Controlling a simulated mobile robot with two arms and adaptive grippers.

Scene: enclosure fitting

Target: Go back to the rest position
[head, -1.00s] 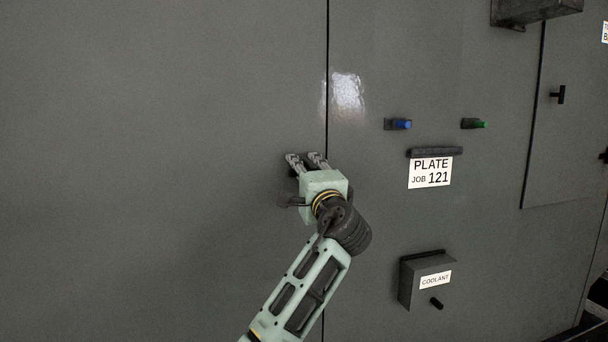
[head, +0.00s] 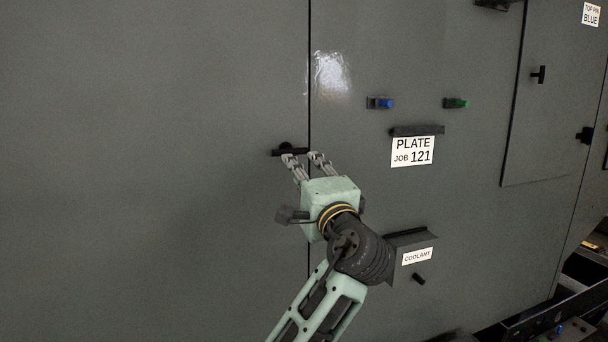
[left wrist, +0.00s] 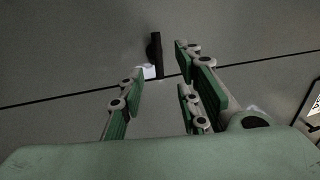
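My left gripper (head: 304,160) is in front of the grey enclosure wall (head: 150,170), close below a black door handle (head: 290,151). In the left wrist view its fingers (left wrist: 160,88) stand apart with nothing between the pads, and the black handle (left wrist: 156,55) shows beyond the fingertips. In that view the handle looks clear of the fingers. My right gripper is not in view.
A blue pin (head: 386,103), a green pin (head: 460,103) and a PLATE JOB 121 sign (head: 413,151) are on the panel to the right. A coolant box (head: 412,252) juts out beside my left forearm.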

